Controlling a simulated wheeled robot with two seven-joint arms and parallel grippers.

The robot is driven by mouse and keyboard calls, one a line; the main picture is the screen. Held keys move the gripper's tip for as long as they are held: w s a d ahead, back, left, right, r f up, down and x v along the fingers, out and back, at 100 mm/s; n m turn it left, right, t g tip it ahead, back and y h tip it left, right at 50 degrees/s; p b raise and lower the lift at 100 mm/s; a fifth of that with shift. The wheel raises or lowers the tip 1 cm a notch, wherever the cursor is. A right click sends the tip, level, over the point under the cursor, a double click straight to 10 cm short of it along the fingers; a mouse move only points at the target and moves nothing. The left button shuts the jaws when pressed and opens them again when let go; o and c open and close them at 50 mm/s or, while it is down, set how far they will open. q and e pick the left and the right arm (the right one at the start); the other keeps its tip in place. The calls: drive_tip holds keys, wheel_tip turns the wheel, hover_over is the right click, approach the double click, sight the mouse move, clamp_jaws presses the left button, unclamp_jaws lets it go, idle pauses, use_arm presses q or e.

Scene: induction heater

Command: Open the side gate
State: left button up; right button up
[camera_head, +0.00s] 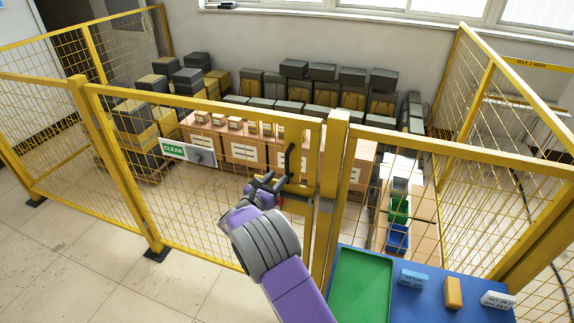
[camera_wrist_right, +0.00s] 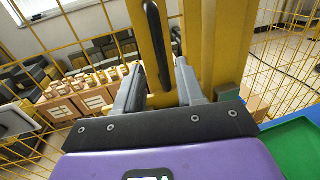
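The side gate (camera_head: 205,105) is a yellow mesh panel with a "CLEAR" sign (camera_head: 173,150). Its right edge stands close beside a thick yellow post (camera_head: 333,165), and it looks closed. A black upright handle (camera_head: 290,160) is near that edge; it also shows in the wrist view (camera_wrist_right: 156,45). My right gripper (camera_head: 268,182), on a purple arm, is at the gate just left of the handle's lower part. In the wrist view its fingers (camera_wrist_right: 160,88) are apart, with the handle's lower end between them in the picture. Contact cannot be told. My left gripper is out of view.
A blue table (camera_head: 425,305) with a green tray (camera_head: 361,285) and several small blocks stands right of the gate. Behind the fence are stacked boxes (camera_head: 245,150) and bins (camera_head: 398,210). Bare floor (camera_head: 75,255) lies in front, left of my arm.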

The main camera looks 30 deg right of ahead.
sight(286, 169)
drive_tip(key=x, duration=0.7)
drive_tip(key=shift+d+f, duration=0.1)
drive_tip(key=shift+d, duration=0.05)
clamp_jaws()
